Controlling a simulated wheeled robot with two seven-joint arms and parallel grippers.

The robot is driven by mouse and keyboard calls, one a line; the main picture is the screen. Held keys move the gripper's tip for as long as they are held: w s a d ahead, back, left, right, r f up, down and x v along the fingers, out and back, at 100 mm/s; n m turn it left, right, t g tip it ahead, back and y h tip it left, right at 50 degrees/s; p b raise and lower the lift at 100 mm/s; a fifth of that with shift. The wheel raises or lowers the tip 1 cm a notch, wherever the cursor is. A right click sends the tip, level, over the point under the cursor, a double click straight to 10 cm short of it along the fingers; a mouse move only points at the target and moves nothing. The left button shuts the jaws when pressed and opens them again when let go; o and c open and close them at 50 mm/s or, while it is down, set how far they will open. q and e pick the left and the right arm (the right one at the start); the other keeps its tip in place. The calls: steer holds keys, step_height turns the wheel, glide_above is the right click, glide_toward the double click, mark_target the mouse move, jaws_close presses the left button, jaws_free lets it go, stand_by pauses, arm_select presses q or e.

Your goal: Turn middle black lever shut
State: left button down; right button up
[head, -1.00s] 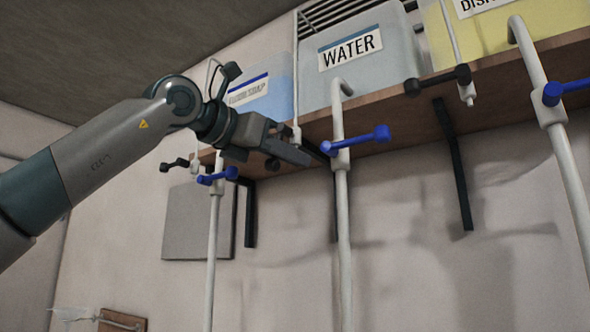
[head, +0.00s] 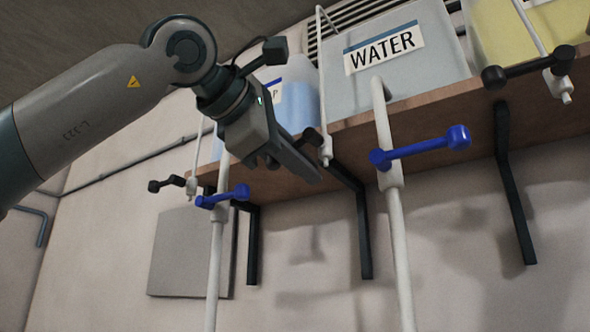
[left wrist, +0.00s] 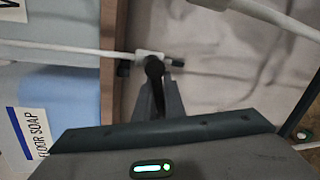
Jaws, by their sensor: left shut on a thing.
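The middle black lever (head: 312,136) is on the thin white pipe in front of the WATER drum (head: 428,30). In the head view my left gripper (head: 302,168) hides most of it, and only its dark end near the valve shows. In the left wrist view the lever (left wrist: 154,70) stands between the two fingers of my left gripper (left wrist: 160,90), which is shut on it. There it points from the white valve body towards the gripper, across the pipe. Its exact turn angle is hard to tell. My right gripper is not in view.
Another black lever (head: 166,184) is at the left and one (head: 530,68) at the upper right. Blue levers (head: 420,147) (head: 222,197) sit on thicker white pipes close by. The wooden shelf (head: 440,118) and its black brackets (head: 511,190) are near the gripper.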

arm_select(q)
steer(key=m+p, duration=0.1)
steer(key=r+m+y+p, duration=0.1)
steer(key=m, duration=0.1)
steer(key=shift+w+a+r+t, duration=0.15)
steer(key=shift+a+t, duration=0.05)
steer(key=shift+t, duration=0.1)
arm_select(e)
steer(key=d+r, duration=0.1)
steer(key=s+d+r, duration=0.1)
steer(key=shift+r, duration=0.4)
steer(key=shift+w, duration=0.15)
arm_select(q)
steer(key=c, duration=1.8)
jaws_free()
steer(key=shift+c, duration=0.2)
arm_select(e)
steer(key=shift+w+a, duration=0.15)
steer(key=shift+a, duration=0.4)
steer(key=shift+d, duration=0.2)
